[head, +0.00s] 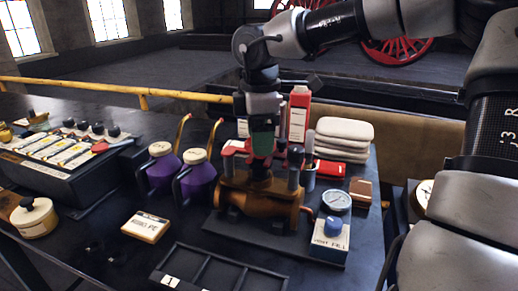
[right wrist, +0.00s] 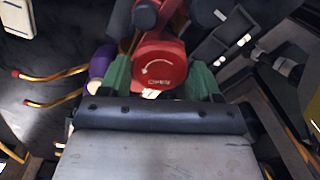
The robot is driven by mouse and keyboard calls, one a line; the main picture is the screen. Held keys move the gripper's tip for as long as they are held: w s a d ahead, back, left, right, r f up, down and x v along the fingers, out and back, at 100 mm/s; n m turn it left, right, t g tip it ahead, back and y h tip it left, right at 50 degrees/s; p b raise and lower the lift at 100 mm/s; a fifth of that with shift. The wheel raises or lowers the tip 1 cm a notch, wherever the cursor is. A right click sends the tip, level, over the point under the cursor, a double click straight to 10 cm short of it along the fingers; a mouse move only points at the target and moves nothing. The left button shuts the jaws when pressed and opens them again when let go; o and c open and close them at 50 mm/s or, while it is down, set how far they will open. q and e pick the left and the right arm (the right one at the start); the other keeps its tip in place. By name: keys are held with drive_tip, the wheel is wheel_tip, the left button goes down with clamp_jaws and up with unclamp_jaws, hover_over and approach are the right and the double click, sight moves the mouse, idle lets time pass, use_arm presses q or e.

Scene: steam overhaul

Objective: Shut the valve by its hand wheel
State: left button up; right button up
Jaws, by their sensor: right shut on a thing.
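The bronze valve (head: 258,206) stands on a dark plate at the right part of the bench. Its red hand wheel (right wrist: 158,68) carries a curved white arrow and small lettering in the right wrist view. My right gripper (head: 262,148) points straight down over the valve. Its green fingers are on either side of the wheel's red centre and are shut on it. In the head view the gripper hides most of the wheel. My left gripper is not in view.
Two purple oil cans (head: 197,179) with curved spouts stand left of the valve. A pressure gauge (head: 336,200) and a box with a blue knob (head: 331,238) are close on its right. Folded white cloths (head: 344,131) lie behind. A divided black tray (head: 217,270) is in front.

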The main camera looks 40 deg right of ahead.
drive_tip(key=shift+f+m+b, duration=0.1)
drive_tip(key=shift+m+b, duration=0.3)
drive_tip(key=shift+m, duration=0.6)
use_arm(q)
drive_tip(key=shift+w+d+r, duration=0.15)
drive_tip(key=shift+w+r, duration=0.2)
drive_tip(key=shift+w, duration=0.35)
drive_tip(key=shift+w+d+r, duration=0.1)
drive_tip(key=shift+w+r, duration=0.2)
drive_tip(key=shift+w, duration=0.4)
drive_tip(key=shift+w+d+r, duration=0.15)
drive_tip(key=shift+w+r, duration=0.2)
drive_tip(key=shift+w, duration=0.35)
use_arm(e)
drive_tip(key=shift+m, duration=1.3)
